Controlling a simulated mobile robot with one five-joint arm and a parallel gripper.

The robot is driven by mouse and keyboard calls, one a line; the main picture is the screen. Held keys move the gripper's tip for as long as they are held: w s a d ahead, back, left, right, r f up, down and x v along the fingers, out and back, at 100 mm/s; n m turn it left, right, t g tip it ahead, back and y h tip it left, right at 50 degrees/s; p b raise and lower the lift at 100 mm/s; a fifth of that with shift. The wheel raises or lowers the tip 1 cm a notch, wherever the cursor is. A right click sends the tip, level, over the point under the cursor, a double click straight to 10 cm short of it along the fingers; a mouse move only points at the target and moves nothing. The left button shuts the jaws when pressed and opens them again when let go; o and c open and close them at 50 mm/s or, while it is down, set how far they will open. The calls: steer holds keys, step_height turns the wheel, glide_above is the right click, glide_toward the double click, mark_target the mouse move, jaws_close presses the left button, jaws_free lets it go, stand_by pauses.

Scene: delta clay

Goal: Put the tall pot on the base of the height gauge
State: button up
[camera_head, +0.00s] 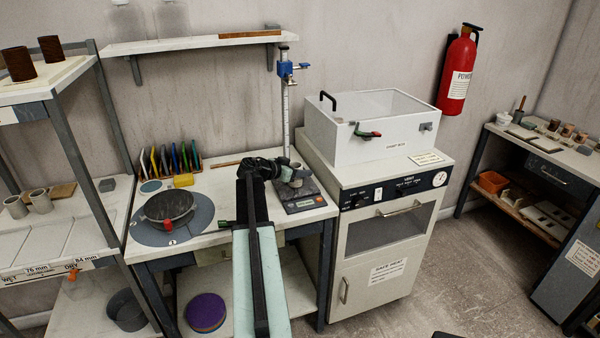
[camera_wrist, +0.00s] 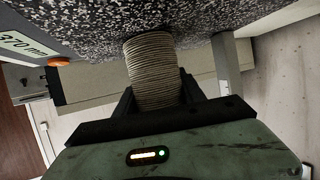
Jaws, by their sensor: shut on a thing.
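My gripper (camera_head: 283,170) reaches over the bench to the height gauge. In the wrist view its two dark fingers (camera_wrist: 157,92) are shut on a beige, ribbed pot (camera_wrist: 151,68). The pot shows in the head view (camera_head: 297,181) as a small pale shape, partly hidden by my gripper. The height gauge has a tall scale column (camera_head: 286,110), a blue slider and a dark speckled base (camera_head: 318,189). The pot is at this base, which also fills the top of the wrist view (camera_wrist: 220,15). I cannot tell whether the pot's bottom touches it.
A wheel with a dark bowl (camera_head: 170,207) and a rack of coloured tools (camera_head: 172,160) stand left on the bench. A white cabinet with a clear-lidded box (camera_head: 368,125) stands close right of the gauge. A shelf unit (camera_head: 65,235) is far left.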

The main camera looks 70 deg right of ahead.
steer(key=o, duration=1.4)
steer(key=shift+f, duration=0.1)
steer(key=shift+o, duration=0.2)
steer(key=shift+a+r+p, duration=0.1)
steer(key=shift+r+p, duration=0.25)
steer(key=shift+p, duration=0.05)
steer(key=p+v, duration=0.4)
steer(key=v, duration=0.6)
steer(key=shift+w+a, duration=0.3)
steer(key=shift+w+a+r, duration=0.1)
steer(key=shift+w+a, duration=0.1)
steer(key=shift+a, duration=0.2)
